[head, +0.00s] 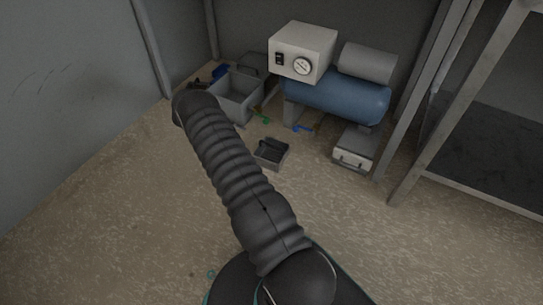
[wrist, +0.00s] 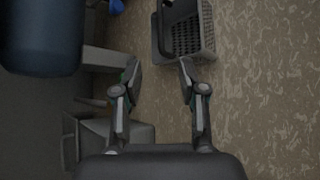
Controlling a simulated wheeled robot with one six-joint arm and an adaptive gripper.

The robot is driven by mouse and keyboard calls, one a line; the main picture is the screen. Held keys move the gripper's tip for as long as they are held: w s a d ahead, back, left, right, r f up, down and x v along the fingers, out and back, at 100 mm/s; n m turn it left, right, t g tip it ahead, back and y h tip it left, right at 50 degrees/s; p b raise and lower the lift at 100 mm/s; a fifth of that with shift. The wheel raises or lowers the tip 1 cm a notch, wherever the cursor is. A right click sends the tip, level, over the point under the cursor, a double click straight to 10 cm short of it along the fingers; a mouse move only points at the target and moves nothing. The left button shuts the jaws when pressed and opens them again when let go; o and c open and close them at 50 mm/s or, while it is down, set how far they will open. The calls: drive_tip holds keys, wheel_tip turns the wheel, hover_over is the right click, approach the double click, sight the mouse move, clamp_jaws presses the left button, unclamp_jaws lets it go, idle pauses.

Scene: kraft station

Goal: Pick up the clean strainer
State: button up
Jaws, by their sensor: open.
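A small grey basket-like strainer (head: 270,152) with a dark handle sits on the floor in the middle of the head view. In the wrist view what looks like the same strainer (wrist: 208,30) is at the top, with a perforated dark inside and a light grey latticed side. I cannot tell from its look whether it is clean. My gripper (wrist: 160,70) is open and empty, its fingertips just below the strainer in the wrist view, the right tip close to its lower edge. I cannot tell whether they touch. In the head view my arm hides the gripper.
A blue tank (head: 335,98) carries a white box with a gauge (head: 303,52) and a grey cylinder. A grey case (head: 353,150) stands at its right. A grey crate (head: 236,95) and small coloured tools lie near the back. Metal shelving (head: 470,95) stands right. Front floor is open.

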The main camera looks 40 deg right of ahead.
approach(268, 144)
drive_tip(key=x, duration=0.4)
drive_tip(key=shift+s+r+b+x, duration=0.1)
drive_tip(key=shift+s+b+x, duration=0.1)
drive_tip(key=shift+x, duration=1.15)
drive_tip(key=shift+s+r+b+x, duration=0.15)
drive_tip(key=shift+b+x, duration=0.05)
drive_tip(key=shift+x, duration=1.15)
drive_tip(key=shift+a, duration=0.1)
clamp_jaws()
